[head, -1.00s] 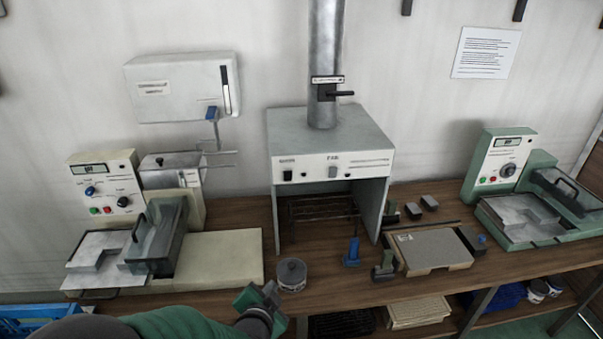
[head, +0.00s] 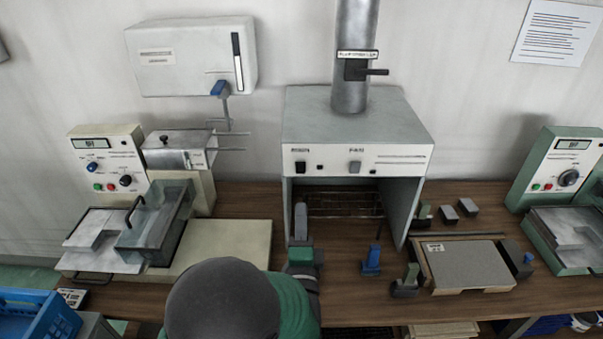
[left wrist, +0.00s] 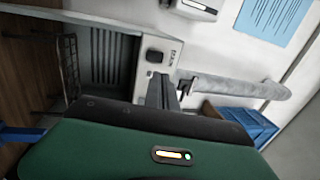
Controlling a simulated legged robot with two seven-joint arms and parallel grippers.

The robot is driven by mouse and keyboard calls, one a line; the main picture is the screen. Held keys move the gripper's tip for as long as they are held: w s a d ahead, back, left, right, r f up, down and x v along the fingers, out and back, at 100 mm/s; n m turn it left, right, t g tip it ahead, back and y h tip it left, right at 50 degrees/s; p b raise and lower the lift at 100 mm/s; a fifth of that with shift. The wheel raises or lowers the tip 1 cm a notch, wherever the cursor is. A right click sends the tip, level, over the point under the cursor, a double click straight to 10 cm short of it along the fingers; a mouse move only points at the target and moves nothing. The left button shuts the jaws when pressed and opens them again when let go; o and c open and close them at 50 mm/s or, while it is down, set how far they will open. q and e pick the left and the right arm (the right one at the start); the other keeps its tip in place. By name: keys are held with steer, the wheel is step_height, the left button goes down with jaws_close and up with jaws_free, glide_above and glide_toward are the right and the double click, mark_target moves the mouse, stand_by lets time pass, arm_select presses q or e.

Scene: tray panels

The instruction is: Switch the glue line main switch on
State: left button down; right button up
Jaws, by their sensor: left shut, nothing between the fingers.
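No label reading glue line main switch is legible, so I cannot tell for certain which control it is. The black switch also shows in the left wrist view (left wrist: 155,56), just beyond my fingertips. My left gripper (head: 300,208) is shut and empty. It points at the hood from in front of its left side, below the black switch and apart from it in the head view. My right gripper is out of view.
A cream machine (head: 105,150) with knobs and buttons stands left, and a green one (head: 560,165) right. A white box (head: 190,60) with a blue-tipped lever hangs on the wall. A blue-handled tool (head: 371,260) and a board (head: 465,266) lie right of my arm.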

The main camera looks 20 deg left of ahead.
mark_target(300, 165)
arm_select(q)
steer(key=p+x, duration=0.1)
steer(key=x, duration=1.1)
steer(key=shift+a+p, duration=0.2)
steer(key=shift+p, duration=0.2)
steer(key=shift+d, duration=0.15)
